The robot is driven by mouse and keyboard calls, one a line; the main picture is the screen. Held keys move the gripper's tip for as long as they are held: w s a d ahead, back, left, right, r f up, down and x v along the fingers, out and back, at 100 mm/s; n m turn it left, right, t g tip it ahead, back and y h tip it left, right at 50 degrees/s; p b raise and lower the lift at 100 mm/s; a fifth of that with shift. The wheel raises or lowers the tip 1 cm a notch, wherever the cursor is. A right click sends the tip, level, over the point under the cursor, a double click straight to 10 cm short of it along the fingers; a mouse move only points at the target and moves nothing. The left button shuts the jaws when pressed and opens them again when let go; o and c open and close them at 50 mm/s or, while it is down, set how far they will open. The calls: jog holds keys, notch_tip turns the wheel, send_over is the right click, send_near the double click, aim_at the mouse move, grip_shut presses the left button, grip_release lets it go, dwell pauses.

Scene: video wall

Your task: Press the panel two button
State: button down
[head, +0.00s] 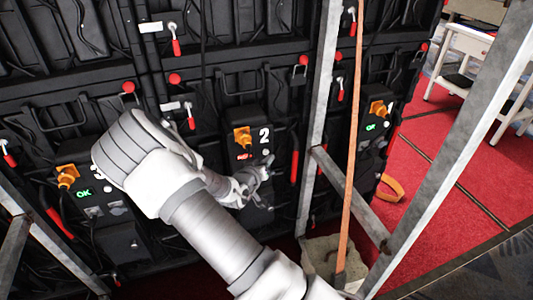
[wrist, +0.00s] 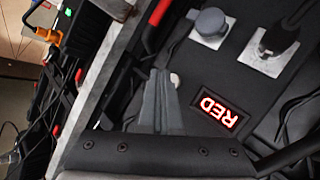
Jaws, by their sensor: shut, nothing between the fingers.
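The panel two box (head: 245,135) is on the black wall in the middle of the head view, with a white "2", an orange connector and a small red-lit display. In the wrist view its display (wrist: 220,108) reads RED, upside down. A small pale round button (wrist: 175,80) shows right beside my fingertips. It also shows as a pale dot (head: 266,153) below the "2" in the head view. My gripper (wrist: 160,75) is shut and empty, its tips close to the button; I cannot tell whether they touch.
A left panel (head: 84,192) and a right panel (head: 370,127) show green OK. A metal upright (head: 318,120) and an orange strap (head: 350,170) stand right of panel two. Cables and red-knobbed levers cover the wall.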

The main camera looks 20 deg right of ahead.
jog(key=shift+s, duration=0.15)
jog(key=shift+s, duration=2.4)
